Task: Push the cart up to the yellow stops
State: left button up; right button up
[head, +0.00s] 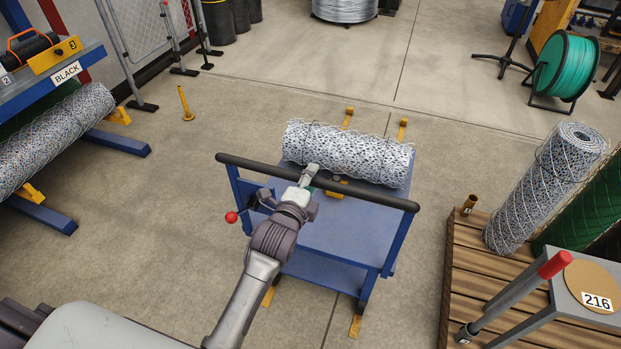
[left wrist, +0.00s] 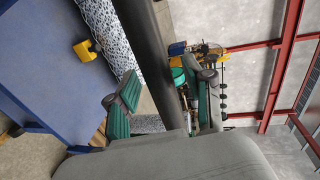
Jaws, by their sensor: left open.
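The blue cart (head: 345,231) stands on the concrete floor in the head view, with a black push bar (head: 365,194) across its near side. A roll of wire mesh (head: 345,155) lies across its far end. Two yellow pieces (head: 348,116) (head: 403,129) on the floor show beyond the roll; they look like the stops, but the roll hides any contact with the cart. My left gripper (head: 308,178) is at the middle of the bar. In the left wrist view the dark bar (left wrist: 147,45) passes between its open, green-padded fingers (left wrist: 167,86). My right gripper is out of view.
A wooden pallet (head: 461,262) with mesh rolls stands at the right, near a small grey table (head: 590,284). A blue rack (head: 90,139) holds a roll at the left. A yellow post (head: 186,104) stands beyond it. Bare floor lies beyond the cart.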

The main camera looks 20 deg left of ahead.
pick_arm(q)
jog(key=shift+w, duration=0.1)
grip_shut()
dwell(0.3)
jog(key=shift+w, duration=0.1)
